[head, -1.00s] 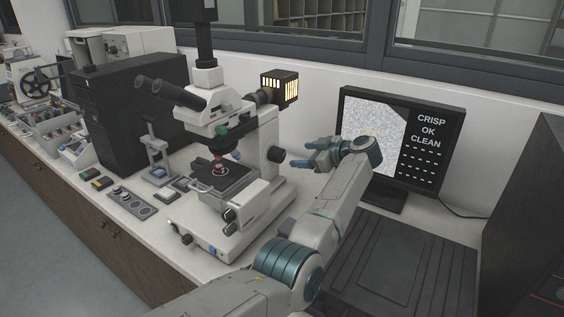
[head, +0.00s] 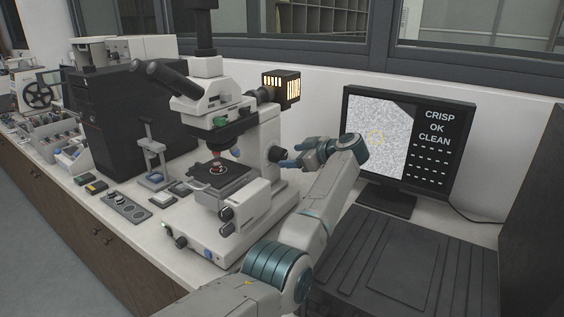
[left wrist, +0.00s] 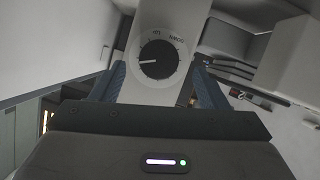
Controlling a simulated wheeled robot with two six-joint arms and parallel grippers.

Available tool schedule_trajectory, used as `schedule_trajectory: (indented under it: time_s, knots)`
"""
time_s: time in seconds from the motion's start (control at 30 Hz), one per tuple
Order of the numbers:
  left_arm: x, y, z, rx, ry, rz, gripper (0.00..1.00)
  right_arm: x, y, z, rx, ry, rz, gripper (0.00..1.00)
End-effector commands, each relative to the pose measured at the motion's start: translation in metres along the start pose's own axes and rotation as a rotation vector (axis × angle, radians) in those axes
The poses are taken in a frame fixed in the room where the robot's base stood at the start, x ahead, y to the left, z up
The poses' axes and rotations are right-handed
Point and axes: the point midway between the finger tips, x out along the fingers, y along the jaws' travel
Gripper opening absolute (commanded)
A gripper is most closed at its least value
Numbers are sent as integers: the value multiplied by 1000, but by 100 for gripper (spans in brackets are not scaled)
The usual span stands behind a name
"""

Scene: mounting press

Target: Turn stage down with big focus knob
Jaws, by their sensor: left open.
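The white microscope (head: 236,150) stands on the bench. A black round knob (head: 276,154) is on the right side of its upright arm. Two dark knobs (head: 227,221) sit one above the other low on its near side. The stage (head: 217,172) carries a small round sample. My left gripper (head: 290,155) is open, its blue fingers close to the side knob. In the left wrist view, a black dial (left wrist: 158,59) with a white pointer shows beyond and between the fingers; contact cannot be judged.
A monitor (head: 437,160) reading "CRISP OK CLEAN" stands to the right. A black lamp housing (head: 281,88) juts out above my gripper. A black ridged surface (head: 400,262) lies at front right. A black tower (head: 125,120) stands left of the microscope.

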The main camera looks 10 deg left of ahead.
Motion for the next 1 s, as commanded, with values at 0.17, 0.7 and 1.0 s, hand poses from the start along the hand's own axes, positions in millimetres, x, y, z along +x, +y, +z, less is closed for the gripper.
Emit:
schedule_trajectory:
  time_s: [0.17,0.7,1.0]
  knots:
    - [31,0,-3,1,1,-2,68,1,0,13,2,-2,0,36]
    - [54,0,0,-1,-1,1,68,4,0,22,3,-3,-1,36]
    - [53,0,0,-1,-1,1,23,4,0,22,3,-3,-1,36]
